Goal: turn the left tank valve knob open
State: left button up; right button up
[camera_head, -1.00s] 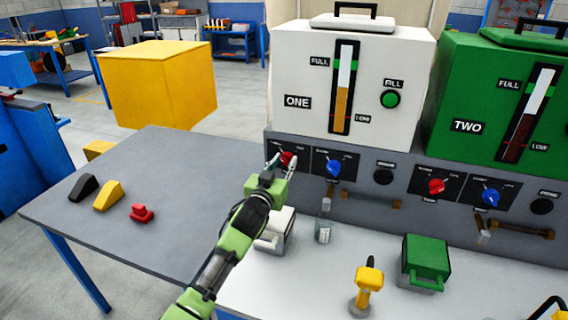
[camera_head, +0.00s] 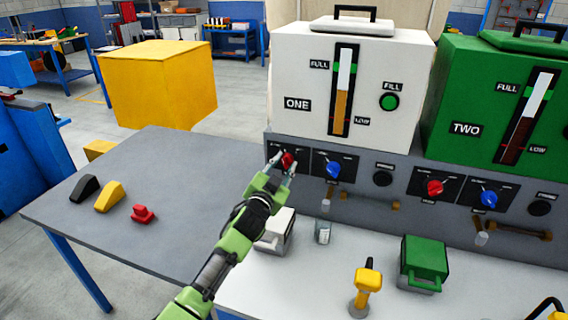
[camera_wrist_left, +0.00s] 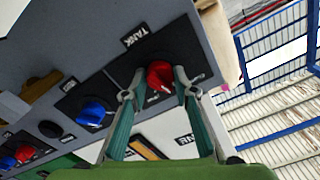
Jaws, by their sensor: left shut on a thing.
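The left tank valve knob (camera_head: 288,160) is red, on a black plate at the left end of the grey panel, under the white tank ONE (camera_head: 300,65). In the left wrist view the red knob (camera_wrist_left: 159,75) sits between the fingertips of my left gripper (camera_wrist_left: 158,92). In the head view my left gripper (camera_head: 283,172) is at the knob, shut on it, with fingers on either side. A blue knob (camera_head: 333,169) is just right of it; it also shows in the left wrist view (camera_wrist_left: 92,113). My right gripper is in neither view.
The green tank TWO (camera_head: 480,70) stands to the right, with a red knob (camera_head: 435,187) and a blue knob (camera_head: 489,198) below. A white toaster-like box (camera_head: 277,232), a glass (camera_head: 323,232) and a green box (camera_head: 425,262) stand on the counter. The grey table at left is mostly clear.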

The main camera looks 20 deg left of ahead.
pick_arm(q)
jog(key=m, duration=0.6)
jog(key=shift+p, duration=0.4)
jog(key=m, duration=0.6)
jog(key=shift+p, duration=0.35)
jog(key=shift+f+m, duration=0.1)
jog(key=shift+m, duration=0.2)
jog(key=o, duration=1.1)
jog(key=shift+s, duration=0.1)
jog(key=s, duration=1.1)
jog(key=shift+s+a, duration=0.2)
jog(key=shift+s, duration=0.2)
